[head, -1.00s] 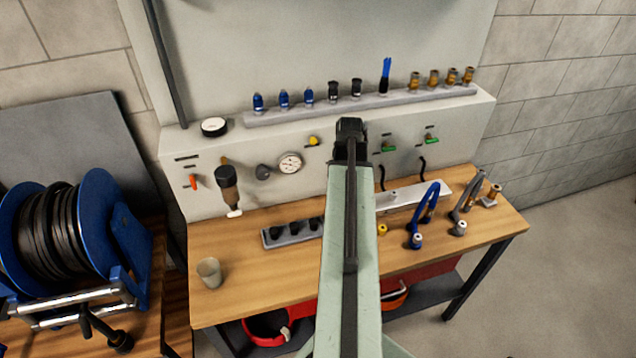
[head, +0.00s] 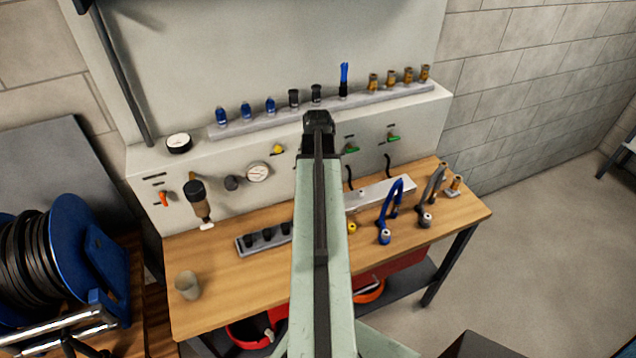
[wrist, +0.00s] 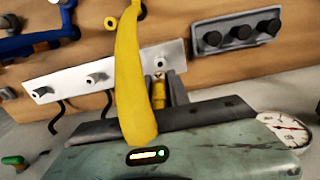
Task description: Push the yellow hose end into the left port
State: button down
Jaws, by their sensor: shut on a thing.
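The yellow hose (wrist: 130,75) crosses the wrist view from the top edge down to my green arm cover. My gripper (wrist: 160,90) is shut on the yellow hose end (wrist: 158,95), a yellow fitting between its dark fingers. The fingers are hidden behind my arm in the head view. The pale port block (wrist: 70,85) lies beyond the hose, with metal stubs showing; it shows partly in the head view (head: 398,187). A stub right of the hose, close above the fingers, may be the left port; I cannot tell whether the held end touches it.
A dark block with black knobs (head: 265,238) lies left of my arm. Blue (head: 390,212) and grey hoses (head: 430,198) stand to the right. A panel with a gauge (head: 257,172) rises behind. A cup (head: 188,285) stands at the bench's front left.

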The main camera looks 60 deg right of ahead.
jog(key=shift+f, duration=0.1)
notch_tip(320, 180, down, 6)
jog(key=b, duration=0.6)
jog(key=shift+f+b, duration=0.35)
jog(key=shift+b, duration=0.1)
dwell(1.8)
jog(key=c, duration=1.1)
grip_release()
jog(key=shift+c, duration=0.2)
notch_tip(320, 180, up, 8)
jog(key=p, duration=0.8)
